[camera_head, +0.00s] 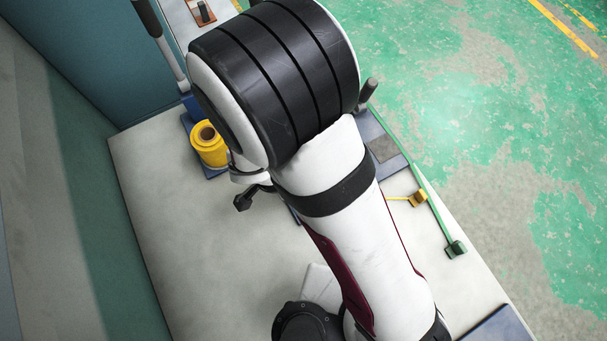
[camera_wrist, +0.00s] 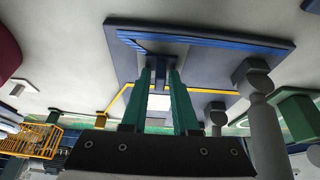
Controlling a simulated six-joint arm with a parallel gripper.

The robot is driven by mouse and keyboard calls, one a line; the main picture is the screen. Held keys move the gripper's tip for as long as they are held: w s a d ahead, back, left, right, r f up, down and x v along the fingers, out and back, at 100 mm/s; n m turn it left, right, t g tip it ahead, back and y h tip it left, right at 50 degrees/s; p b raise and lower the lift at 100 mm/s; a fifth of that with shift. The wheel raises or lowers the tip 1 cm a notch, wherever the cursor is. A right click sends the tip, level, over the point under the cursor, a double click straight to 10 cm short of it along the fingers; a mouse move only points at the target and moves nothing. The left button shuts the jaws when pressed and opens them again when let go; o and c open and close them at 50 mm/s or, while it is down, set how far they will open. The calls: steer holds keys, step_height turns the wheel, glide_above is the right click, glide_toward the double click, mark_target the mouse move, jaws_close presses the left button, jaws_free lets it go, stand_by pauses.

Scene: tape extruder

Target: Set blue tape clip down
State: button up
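In the wrist view, my gripper (camera_wrist: 160,73) has its two green fingers pointing at a blue-grey plate (camera_wrist: 115,42). A small dark blue clip (camera_wrist: 160,62) sits between the fingertips, with both fingers against its sides. Blue tape (camera_wrist: 230,42) runs from beside the clip along the plate. The clip is close to the plate; I cannot tell whether it touches it. In the head view, my arm hides the fingertips and the blue clip.
A yellow tape clip (camera_head: 418,199) and a green tape clip (camera_head: 455,248) lie on the right of the white table (camera_head: 200,270), with their tapes. A yellow roll (camera_head: 208,145) stands at the back left. Grey posts (camera_wrist: 255,80) rise beside the plate. The table's left part is clear.

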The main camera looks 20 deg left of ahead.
steer(key=shift+o, duration=0.8)
steer(key=shift+r, duration=0.25)
steer(key=d+v, duration=0.1)
steer(key=v, duration=1.1)
steer(key=s+d+r+n+g+y, duration=0.1)
steer(key=s+d+r+y, duration=0.1)
steer(key=d, duration=0.6)
steer(key=s+d+r+n+g+y, duration=0.2)
steer(key=s+d+r+y, duration=0.1)
steer(key=d+r, duration=0.3)
steer(key=shift+s+d, duration=0.4)
steer(key=shift+d, duration=0.85)
